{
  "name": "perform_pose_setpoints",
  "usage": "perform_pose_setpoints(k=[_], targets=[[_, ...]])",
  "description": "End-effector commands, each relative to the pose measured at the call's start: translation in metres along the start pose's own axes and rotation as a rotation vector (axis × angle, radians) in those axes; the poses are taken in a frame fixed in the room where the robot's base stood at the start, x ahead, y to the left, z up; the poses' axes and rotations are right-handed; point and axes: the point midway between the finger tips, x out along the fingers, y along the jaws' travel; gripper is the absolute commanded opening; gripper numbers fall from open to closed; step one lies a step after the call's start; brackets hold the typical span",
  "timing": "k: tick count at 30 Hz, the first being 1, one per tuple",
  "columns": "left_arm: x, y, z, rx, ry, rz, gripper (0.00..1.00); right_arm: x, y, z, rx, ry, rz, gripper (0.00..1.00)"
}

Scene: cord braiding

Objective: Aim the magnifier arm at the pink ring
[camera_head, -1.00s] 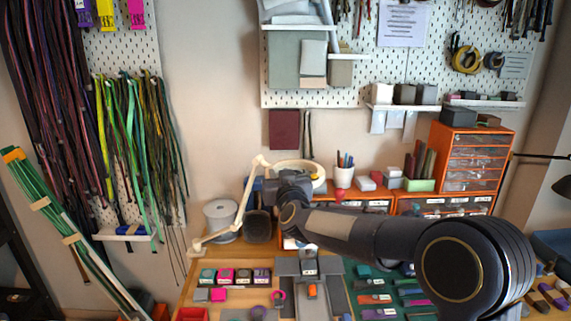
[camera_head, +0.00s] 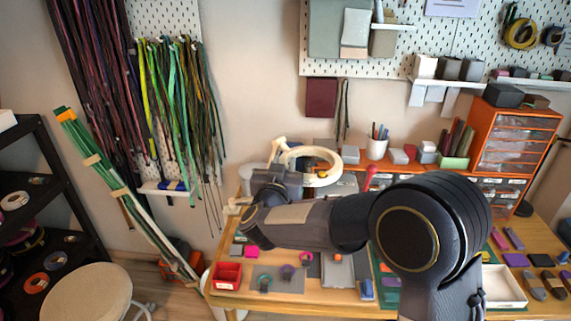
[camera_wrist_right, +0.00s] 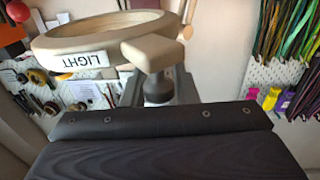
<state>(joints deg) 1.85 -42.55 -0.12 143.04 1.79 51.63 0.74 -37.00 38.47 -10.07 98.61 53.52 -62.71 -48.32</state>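The magnifier arm's pale round head (camera_head: 315,165) is raised over the back of the workbench. In the right wrist view the head (camera_wrist_right: 100,40) carries a LIGHT label, and a beige bracket joins it to a dark handle (camera_wrist_right: 158,88). My right gripper (camera_head: 277,178) is at the head's underside; in the wrist view its grey fingers (camera_wrist_right: 160,92) stand on both sides of the handle and appear shut on it. My right forearm hides part of the bench. My left gripper is out of view.
A red bin (camera_head: 227,275) sits at the bench's left front corner. An orange drawer cabinet (camera_head: 513,140) and a pen cup (camera_head: 377,147) stand at the back. A stool (camera_head: 88,295) and black shelf (camera_head: 40,180) are left of the bench.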

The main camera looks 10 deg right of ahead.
Motion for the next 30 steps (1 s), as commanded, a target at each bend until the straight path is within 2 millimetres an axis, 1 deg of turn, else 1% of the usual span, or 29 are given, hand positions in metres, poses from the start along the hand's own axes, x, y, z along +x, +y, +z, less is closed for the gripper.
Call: perform_pose_setpoints(k=[1,3,4,11,14,17,24,27,30], targets=[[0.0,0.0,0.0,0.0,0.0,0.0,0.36,0.0,0.0,-0.001,0.001,0.0,0.001,0.34],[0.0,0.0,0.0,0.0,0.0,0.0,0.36,0.0,0.001,0.0,0.0,-0.001,0.001,0.43],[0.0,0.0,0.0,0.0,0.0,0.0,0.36,0.0,0.001,0.0,0.0,-0.001,0.001,0.45],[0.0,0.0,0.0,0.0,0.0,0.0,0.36,0.0,0.001,0.001,0.0,-0.004,0.001,0.45],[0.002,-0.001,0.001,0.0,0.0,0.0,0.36,-0.004,0.001,0.002,0.0,-0.003,0.001,0.45],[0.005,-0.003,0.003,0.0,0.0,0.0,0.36,-0.017,0.0,0.003,0.001,-0.004,-0.002,0.45],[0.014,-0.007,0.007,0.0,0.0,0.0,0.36,-0.058,0.0,0.003,0.001,-0.002,-0.003,0.45],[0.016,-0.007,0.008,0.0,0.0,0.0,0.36,-0.07,0.0,0.002,0.001,-0.003,-0.002,0.45],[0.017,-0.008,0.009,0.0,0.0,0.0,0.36,-0.076,0.0,0.001,0.001,-0.002,0.0,0.45]])
